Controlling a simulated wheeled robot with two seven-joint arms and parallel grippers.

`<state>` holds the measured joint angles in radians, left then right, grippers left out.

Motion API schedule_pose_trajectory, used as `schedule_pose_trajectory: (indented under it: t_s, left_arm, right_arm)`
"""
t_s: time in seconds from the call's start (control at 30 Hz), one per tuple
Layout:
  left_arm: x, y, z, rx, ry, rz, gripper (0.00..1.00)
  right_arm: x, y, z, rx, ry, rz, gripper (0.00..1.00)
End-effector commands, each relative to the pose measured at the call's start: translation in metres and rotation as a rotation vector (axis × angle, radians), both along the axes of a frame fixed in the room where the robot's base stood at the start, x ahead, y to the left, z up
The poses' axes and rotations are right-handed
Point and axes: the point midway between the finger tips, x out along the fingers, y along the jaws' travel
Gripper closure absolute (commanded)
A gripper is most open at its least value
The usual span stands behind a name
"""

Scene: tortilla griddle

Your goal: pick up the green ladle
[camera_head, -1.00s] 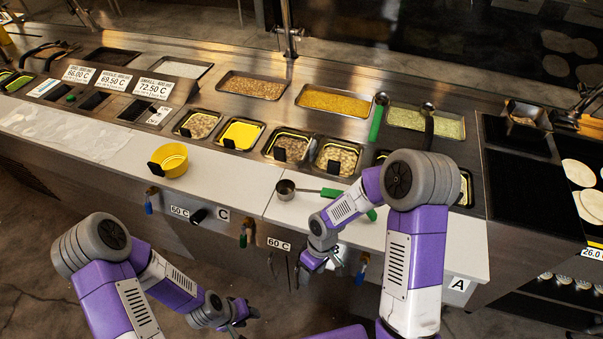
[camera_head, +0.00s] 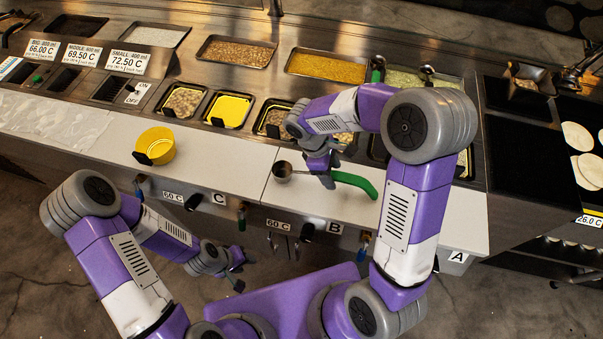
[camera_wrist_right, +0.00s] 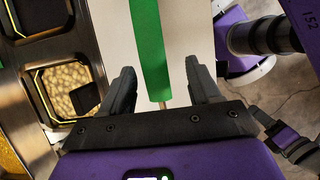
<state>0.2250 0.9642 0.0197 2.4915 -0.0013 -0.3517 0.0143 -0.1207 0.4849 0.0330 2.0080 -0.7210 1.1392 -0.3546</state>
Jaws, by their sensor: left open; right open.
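The green ladle lies on the white counter, with its metal cup (camera_head: 282,171) at the left and its green handle (camera_head: 356,182) reaching right. My right gripper (camera_head: 322,178) is just above the ladle, between cup and handle end, and hides part of it. In the right wrist view the green handle (camera_wrist_right: 151,45) runs between the two open fingers of my right gripper (camera_wrist_right: 160,85), with nothing gripped. I cannot tell whether a finger touches it. My left gripper (camera_head: 237,276) is open and empty, low in front of the counter.
A yellow bowl (camera_head: 156,146) stands on the counter left of the ladle. Food pans, such as the yellow-filled one (camera_head: 326,66), sit behind, and another green-handled utensil (camera_head: 377,75) rests at the back. The counter (camera_head: 225,165) between bowl and ladle is clear.

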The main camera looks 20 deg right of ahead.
Motion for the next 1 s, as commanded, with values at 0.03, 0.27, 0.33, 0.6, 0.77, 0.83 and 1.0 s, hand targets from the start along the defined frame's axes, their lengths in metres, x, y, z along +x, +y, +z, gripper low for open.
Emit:
schedule_pose_trajectory:
  t_s: [0.03, 0.27, 0.33, 0.6, 0.77, 0.83, 1.0]
  left_arm:
    - [0.0, 0.0, -0.001, 0.0, -0.001, 0.0, 0.57]
    - [0.0, 0.0, -0.004, 0.0, -0.001, 0.0, 0.57]
    - [0.0, 0.0, -0.005, 0.0, -0.001, 0.0, 0.57]
    - [0.0, 0.0, -0.006, 0.0, -0.001, 0.0, 0.57]
    - [0.0, 0.0, -0.006, 0.0, -0.001, 0.0, 0.57]
    - [0.0, 0.0, -0.006, 0.0, -0.001, 0.0, 0.57]
    - [0.0, 0.0, -0.006, 0.0, -0.001, 0.0, 0.57]
  right_arm:
    - [-0.001, -0.002, -0.006, 0.0, 0.002, -0.001, 0.38]
    - [-0.001, -0.015, -0.037, 0.001, 0.004, -0.003, 0.38]
    - [-0.003, -0.018, -0.045, 0.001, 0.003, -0.001, 0.38]
    - [-0.005, -0.021, -0.054, 0.002, -0.001, -0.001, 0.38]
    - [-0.005, -0.021, -0.053, 0.002, -0.001, -0.001, 0.51]
    - [-0.005, -0.021, -0.053, 0.002, -0.001, -0.001, 0.61]
    - [-0.005, -0.02, -0.053, 0.002, -0.001, -0.002, 0.87]
